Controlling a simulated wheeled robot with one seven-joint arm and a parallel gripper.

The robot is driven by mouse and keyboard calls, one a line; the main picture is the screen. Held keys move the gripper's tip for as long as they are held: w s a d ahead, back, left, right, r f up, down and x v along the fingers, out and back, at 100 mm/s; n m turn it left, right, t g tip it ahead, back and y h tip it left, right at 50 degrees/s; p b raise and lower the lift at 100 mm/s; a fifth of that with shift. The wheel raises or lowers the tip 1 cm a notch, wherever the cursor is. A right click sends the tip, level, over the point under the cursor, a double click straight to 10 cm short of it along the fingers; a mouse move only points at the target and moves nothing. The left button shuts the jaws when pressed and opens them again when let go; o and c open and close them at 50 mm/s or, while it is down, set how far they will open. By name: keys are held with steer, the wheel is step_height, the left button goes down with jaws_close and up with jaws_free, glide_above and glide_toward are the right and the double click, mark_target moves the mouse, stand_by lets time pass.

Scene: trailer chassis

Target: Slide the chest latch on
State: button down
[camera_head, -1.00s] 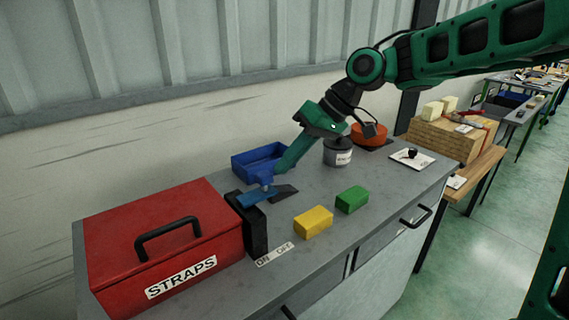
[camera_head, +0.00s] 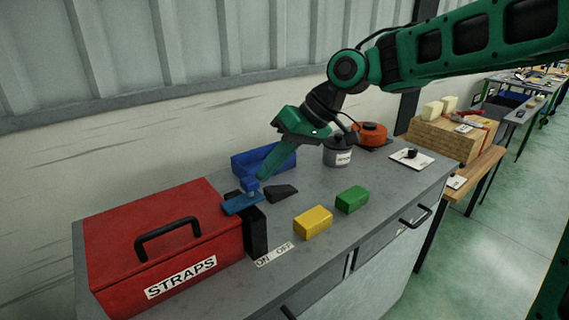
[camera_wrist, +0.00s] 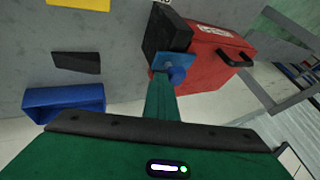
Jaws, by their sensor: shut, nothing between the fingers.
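The red chest (camera_head: 165,240), labelled STRAPS, stands at the left of the bench with its lid down. The chest latch is a blue sliding plate (camera_head: 238,207) with an upright blue knob (camera_head: 250,185), on top of a black block (camera_head: 256,232) at the chest's right side. The plate's left end reaches the chest's edge. My gripper (camera_head: 263,177) is shut and empty, its tip at the knob's right side, seemingly touching it. In the wrist view the green fingers (camera_wrist: 163,85) end beside the blue plate (camera_wrist: 173,65), partly hiding the knob (camera_wrist: 178,75).
A dark wedge (camera_head: 281,194), a blue bin (camera_head: 250,163), a yellow block (camera_head: 313,222), a green block (camera_head: 352,200) and a grey tin (camera_head: 338,152) stand to the right.

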steer(key=w+d+r, duration=0.2)
steer(key=d+r, duration=0.6)
steer(key=d, duration=0.1)
steer(key=shift+d, duration=0.2)
stand_by(0.4)
steer(key=s+d+f+m+t+h, duration=0.1)
steer(key=s+d+f+m+h, duration=0.3)
steer(key=d, duration=0.6)
steer(key=s+d+f+m+t+h, duration=0.1)
steer(key=s+d+f+m, duration=0.25)
steer(key=d+f, duration=0.45)
steer(key=s+d+f+m+g+h, duration=0.1)
steer(key=s+d+f+m, duration=0.2)
steer(key=s+d, duration=0.4)
steer(key=s+d+f+m+g+h, duration=0.1)
steer(key=s+d+f+m, duration=0.3)
steer(key=s+d, duration=0.3)
steer(key=s, duration=0.5)
steer(key=shift+s+g, duration=0.2)
steer(key=shift+g, duration=0.1)
